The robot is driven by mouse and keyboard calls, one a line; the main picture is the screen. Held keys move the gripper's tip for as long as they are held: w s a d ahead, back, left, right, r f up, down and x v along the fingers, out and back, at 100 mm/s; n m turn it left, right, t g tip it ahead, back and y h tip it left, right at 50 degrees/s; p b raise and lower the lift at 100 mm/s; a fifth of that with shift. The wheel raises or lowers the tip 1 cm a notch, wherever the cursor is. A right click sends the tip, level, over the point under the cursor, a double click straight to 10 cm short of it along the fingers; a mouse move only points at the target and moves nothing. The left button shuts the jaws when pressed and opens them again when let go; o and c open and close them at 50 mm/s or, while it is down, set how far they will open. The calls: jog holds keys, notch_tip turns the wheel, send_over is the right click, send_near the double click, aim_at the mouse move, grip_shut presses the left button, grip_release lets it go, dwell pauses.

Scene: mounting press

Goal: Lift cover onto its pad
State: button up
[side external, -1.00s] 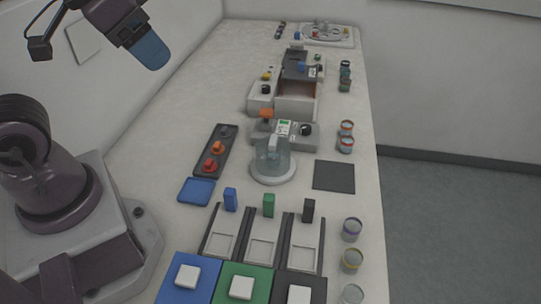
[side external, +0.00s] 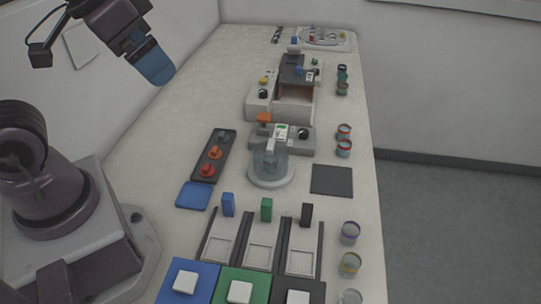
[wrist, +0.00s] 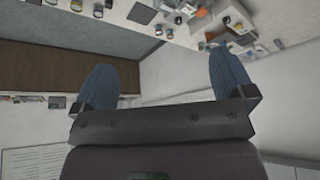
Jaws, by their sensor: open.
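The clear, dome-like cover (side external: 262,162) with a pale handle on top sits on a round light base (side external: 271,181) near the middle of the bench. A dark grey square pad (side external: 332,181) lies bare to its right. A blue square pad (side external: 194,196) lies bare to its left; I cannot tell from the pictures which pad belongs to the cover. My gripper (side external: 156,70) is high at the upper left, well away from the cover. In the wrist view my gripper (wrist: 162,72) shows two blue fingers spread wide with nothing between them.
A press unit (side external: 297,139) with an orange lever stands just behind the cover. Slotted trays (side external: 262,240) with blue, green and black blocks are in front. Several jars (side external: 344,149) line the right edge.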

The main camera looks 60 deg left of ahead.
jog(key=w+f+m+g, duration=0.5)
jog(key=w+f, duration=0.3)
jog(key=w, duration=0.3)
jog(key=m+y, duration=0.2)
jog(key=m, duration=1.1)
send_near(272, 145)
jog(key=f, duration=0.6)
jog(key=shift+a, duration=0.4)
jog(key=shift+w+a+f, duration=0.1)
jog(key=shift+a+f, duration=0.1)
jog(key=shift+f, duration=0.75)
jog(key=shift+s+a+f, duration=0.1)
jog(key=shift+a+f, duration=0.15)
jog(key=shift+f, duration=0.75)
jog(key=shift+w+a+f, duration=0.1)
jog(key=shift+a+f, duration=0.1)
jog(key=shift+f, duration=0.75)
jog(key=c, duration=0.6)
jog(key=shift+o, duration=0.2)
jog(key=shift+r, duration=0.1)
